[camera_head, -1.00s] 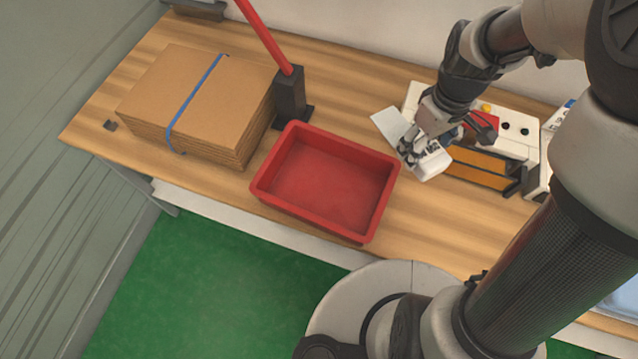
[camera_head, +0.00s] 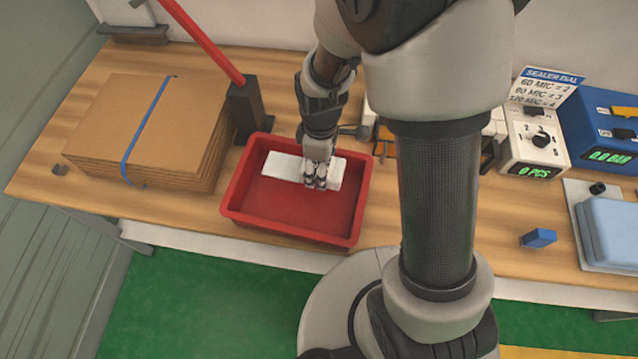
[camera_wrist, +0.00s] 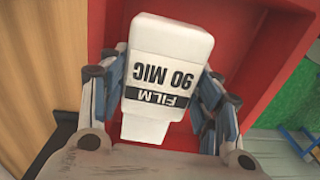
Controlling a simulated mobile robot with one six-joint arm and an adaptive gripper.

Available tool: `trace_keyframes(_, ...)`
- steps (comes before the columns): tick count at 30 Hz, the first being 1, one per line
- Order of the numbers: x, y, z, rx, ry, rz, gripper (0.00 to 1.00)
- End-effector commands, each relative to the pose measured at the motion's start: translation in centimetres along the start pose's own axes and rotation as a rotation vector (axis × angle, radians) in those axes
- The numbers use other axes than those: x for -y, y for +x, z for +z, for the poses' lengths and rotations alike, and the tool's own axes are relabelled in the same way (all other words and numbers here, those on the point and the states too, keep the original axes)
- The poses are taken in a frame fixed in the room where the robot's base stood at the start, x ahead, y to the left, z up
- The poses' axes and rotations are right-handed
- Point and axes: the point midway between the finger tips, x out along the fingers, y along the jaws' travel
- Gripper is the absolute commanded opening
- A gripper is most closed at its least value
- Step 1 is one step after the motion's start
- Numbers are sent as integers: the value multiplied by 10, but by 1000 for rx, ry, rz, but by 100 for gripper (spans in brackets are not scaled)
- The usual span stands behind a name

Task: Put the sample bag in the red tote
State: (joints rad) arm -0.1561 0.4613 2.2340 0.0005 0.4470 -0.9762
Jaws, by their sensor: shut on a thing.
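The sample bag is white and flat with a thicker end; it shows over the red tote in the head view (camera_head: 283,166). In the wrist view the bag (camera_wrist: 167,50) carries the print "FILM 90 MIC". My gripper (camera_head: 315,183) points down and is shut on the bag; its fingers (camera_wrist: 160,95) lie on both sides of it. The red tote (camera_head: 240,180) stands open on the wooden table, and its red wall (camera_wrist: 265,60) lies behind the bag in the wrist view. I cannot tell whether the bag touches the tote's floor.
A strapped cardboard stack (camera_head: 140,120) and a dark post with a red bar (camera_head: 247,105) stand left of the tote. A sealer box (camera_head: 535,140), a blue device (camera_head: 600,125), a blue block (camera_head: 538,238) and a light blue pad (camera_head: 610,230) are to the right.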

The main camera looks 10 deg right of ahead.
Motion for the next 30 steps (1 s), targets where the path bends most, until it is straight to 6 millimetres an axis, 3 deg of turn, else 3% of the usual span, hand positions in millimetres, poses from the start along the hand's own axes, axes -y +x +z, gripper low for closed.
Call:
trace_keyframes(3,0,22,0,1,1,-1,31)
trace_keyframes(10,0,37,0,0,1,0,31)
trace_keyframes(17,0,71,0,1,1,-1,31)
trace_keyframes(29,0,76,0,-1,1,1,31)
trace_keyframes(30,0,75,0,-1,1,1,60)
